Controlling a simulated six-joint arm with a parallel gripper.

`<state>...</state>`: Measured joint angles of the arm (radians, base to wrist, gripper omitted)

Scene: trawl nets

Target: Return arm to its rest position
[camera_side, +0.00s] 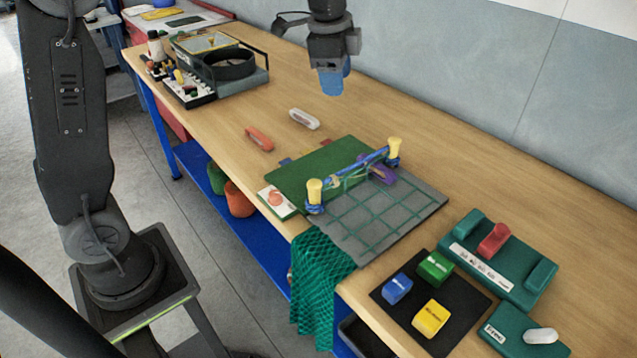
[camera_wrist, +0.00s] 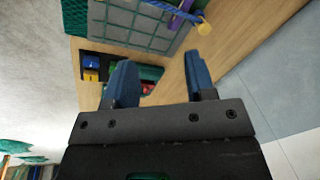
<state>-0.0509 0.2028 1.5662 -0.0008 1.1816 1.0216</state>
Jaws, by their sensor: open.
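My gripper (camera_side: 333,82) hangs above the back part of the wooden bench in the side view, well clear of the things on it. In the wrist view my gripper (camera_wrist: 158,80) shows two blue fingers spread apart with nothing between them. A green board (camera_side: 318,168) and a grey mat with a green net grid (camera_side: 385,215) lie on the bench. A blue bar (camera_side: 350,168) spans them between two yellow-topped posts (camera_side: 394,148). A purple piece (camera_side: 383,174) sits by the bar; it also shows in the wrist view (camera_wrist: 181,16).
A black mat holds blue (camera_side: 397,289), green (camera_side: 435,267) and yellow (camera_side: 431,318) blocks. A green holder (camera_side: 520,268) carries a red piece (camera_side: 494,240). Orange (camera_side: 259,139) and white (camera_side: 304,119) tools lie on open bench. Green netting (camera_side: 322,275) hangs over the front edge.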

